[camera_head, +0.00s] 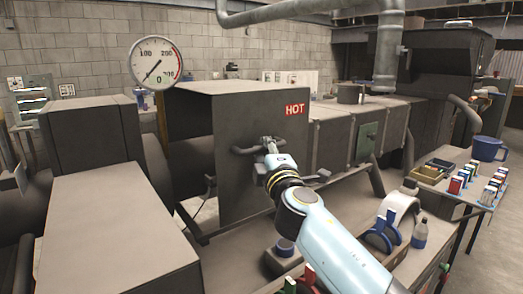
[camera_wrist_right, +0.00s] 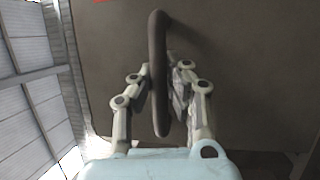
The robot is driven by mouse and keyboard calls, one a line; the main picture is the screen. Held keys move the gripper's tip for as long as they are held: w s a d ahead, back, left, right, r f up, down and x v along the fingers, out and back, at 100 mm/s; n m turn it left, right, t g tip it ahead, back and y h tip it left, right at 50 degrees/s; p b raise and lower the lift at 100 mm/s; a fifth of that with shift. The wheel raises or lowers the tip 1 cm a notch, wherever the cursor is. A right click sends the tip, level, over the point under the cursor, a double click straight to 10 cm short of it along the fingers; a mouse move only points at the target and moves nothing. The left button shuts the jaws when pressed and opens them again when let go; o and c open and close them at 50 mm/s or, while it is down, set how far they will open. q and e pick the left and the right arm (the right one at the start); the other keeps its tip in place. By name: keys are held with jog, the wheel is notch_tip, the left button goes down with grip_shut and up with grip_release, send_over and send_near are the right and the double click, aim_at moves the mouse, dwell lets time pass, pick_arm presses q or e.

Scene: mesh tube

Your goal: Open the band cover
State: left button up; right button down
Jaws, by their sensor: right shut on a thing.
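The band cover (camera_head: 245,190) is a large dark grey panel with a red HOT label (camera_head: 295,109) at its upper right. A dark bar handle (camera_head: 243,151) sticks out from its face. My right gripper (camera_head: 269,143) reaches up from the lower right and is shut on this handle. In the right wrist view, the handle (camera_wrist_right: 157,60) runs between the two fingers of my right gripper (camera_wrist_right: 165,95), against the brown-grey cover face (camera_wrist_right: 240,60). The exact finger contact is partly hidden by the handle. My left gripper is not in view.
A round gauge (camera_head: 156,63) stands at the cover's upper left. Grey machine housings (camera_head: 110,235) fill the left.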

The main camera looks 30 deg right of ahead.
jog(key=d+b, duration=0.1)
jog(key=d, duration=0.3)
jog(key=w+d+b, duration=0.1)
jog(key=d, duration=0.3)
jog(key=d+b, duration=0.1)
jog(key=d, duration=0.3)
jog(key=shift+w, duration=0.35)
jog(key=w+d+b, duration=0.2)
jog(key=d+b, duration=0.5)
jog(key=d, duration=0.9)
jog(key=shift+w+d, duration=0.15)
jog(key=shift+d, duration=0.05)
jog(key=shift+r, duration=0.1)
jog(key=c, duration=1.6)
grip_release()
jog(key=shift+o, duration=0.2)
jog(key=v, duration=1.2)
